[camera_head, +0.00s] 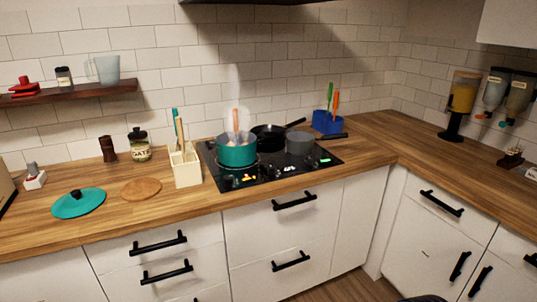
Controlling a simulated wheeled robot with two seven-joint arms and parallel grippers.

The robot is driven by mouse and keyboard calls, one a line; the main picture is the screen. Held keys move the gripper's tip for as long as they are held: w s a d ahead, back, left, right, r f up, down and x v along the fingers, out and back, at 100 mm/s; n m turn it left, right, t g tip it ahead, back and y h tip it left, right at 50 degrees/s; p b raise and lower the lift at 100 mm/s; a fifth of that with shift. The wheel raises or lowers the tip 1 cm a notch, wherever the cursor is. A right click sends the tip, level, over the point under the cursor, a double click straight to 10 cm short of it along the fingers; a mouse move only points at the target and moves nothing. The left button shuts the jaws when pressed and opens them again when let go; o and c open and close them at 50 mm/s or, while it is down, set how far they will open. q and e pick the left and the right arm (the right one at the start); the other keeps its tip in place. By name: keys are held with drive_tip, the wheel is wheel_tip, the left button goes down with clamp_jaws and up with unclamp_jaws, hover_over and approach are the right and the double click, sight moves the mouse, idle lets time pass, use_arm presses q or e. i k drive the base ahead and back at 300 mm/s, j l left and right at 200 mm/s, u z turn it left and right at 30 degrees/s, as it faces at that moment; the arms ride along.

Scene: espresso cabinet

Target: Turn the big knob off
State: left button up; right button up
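A black cooktop (270,179) is set in the wooden counter. Along its front edge are a yellow and red lit mark (248,178), white marks (289,168) and a green lit mark (325,160). I cannot make out which of these is the big knob or how it is turned. A teal pot (236,154) stands on the front left of the cooktop, with a utensil in it and steam rising. Neither of my grippers is in view.
A black pan (268,138) and a grey pot (299,145) stand on the cooktop. A cream utensil holder (186,170) stands at its left and a blue one (326,123) behind right. A teal lid (78,203) lies at left. The right counter (420,150) is mostly clear.

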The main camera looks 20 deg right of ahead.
sight(229, 180)
drive_tip(key=i+l+u, duration=0.15)
drive_tip(key=i, duration=0.25)
drive_tip(key=i+l+u, duration=0.2)
drive_tip(key=i, duration=0.15)
drive_tip(key=i+l+u, duration=0.15)
drive_tip(key=i, duration=0.25)
